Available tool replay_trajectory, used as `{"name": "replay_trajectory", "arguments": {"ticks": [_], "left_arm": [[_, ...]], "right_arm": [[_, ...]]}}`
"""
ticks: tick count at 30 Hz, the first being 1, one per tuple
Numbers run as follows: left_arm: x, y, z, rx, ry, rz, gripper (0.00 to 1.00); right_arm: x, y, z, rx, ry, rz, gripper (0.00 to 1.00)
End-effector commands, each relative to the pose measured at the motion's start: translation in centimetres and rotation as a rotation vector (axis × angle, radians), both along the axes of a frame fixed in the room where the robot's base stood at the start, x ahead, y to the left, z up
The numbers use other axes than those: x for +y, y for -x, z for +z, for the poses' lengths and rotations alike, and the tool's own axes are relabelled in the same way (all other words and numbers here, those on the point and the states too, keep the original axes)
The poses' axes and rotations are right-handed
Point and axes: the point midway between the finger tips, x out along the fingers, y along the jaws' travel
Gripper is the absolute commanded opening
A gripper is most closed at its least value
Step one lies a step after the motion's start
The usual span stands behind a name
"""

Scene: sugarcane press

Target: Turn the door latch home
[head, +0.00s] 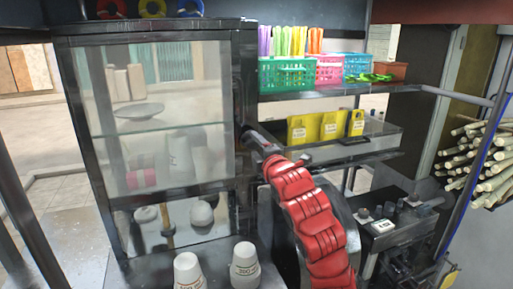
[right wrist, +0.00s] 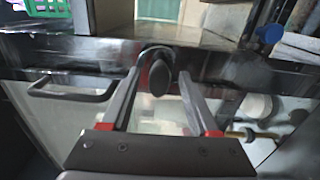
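The door latch is a dark oval knob (right wrist: 158,78) with a bit of red behind it, on the dark frame of the glass cabinet. In the right wrist view it lies between the two fingers of my right gripper (right wrist: 161,72). The fingers are apart, one on each side of the knob, with a gap visible on its right. In the head view my right gripper (head: 246,131) is at the right edge of the cabinet (head: 160,35) and covers the latch. The cabinet's glass front (head: 165,125) shows. My left gripper is not in view.
A dark bar handle (right wrist: 72,95) is left of the latch in the right wrist view. Baskets (head: 287,75) sit on a shelf to the right, above yellow packs (head: 297,132). Sugarcane stalks (head: 480,155) are piled far right.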

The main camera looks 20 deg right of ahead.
Motion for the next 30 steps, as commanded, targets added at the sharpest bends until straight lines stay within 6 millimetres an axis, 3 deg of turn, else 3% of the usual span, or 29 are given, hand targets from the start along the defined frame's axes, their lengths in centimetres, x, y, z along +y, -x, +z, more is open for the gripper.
{"name": "replay_trajectory", "arguments": {"ticks": [9,14,29,30], "left_arm": [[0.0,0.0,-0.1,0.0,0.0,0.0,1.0],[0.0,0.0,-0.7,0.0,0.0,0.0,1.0],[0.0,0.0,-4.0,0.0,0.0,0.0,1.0],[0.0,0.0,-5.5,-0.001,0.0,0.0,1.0]], "right_arm": [[0.0,0.1,0.0,-0.001,0.0,0.0,0.61],[-0.2,1.5,-0.1,-0.004,0.001,-0.001,0.61],[-0.5,11.9,-0.1,-0.01,0.004,-0.002,0.61],[-0.5,12.4,-0.6,-0.011,0.002,-0.002,0.61]]}}
